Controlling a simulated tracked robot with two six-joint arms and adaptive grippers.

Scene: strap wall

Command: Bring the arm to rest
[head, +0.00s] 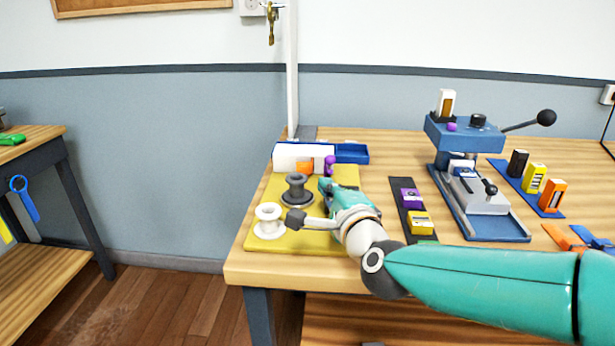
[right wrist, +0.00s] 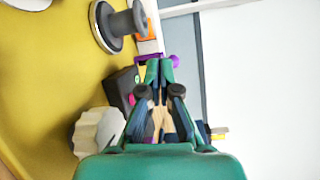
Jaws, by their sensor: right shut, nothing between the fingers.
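My right arm comes in from the right over the wooden table. Its teal gripper (head: 326,187) is over the yellow mat (head: 345,176), to the right of a dark grey spool (head: 297,191). In the right wrist view the fingers of the gripper (right wrist: 159,66) come together at their tips, shut and empty. A purple piece (right wrist: 174,61) shows right by the fingertips; whether they touch it I cannot tell. The dark spool (right wrist: 118,25) is at the upper left there. My left gripper is not in view.
A white spool (head: 268,222) stands at the mat's front left. A white block (head: 292,157) and a blue tray (head: 352,153) are behind the gripper. A dark strip (head: 399,189) with coloured blocks and a blue press (head: 478,135) stand to the right. A white post (head: 293,80) rises at the back.

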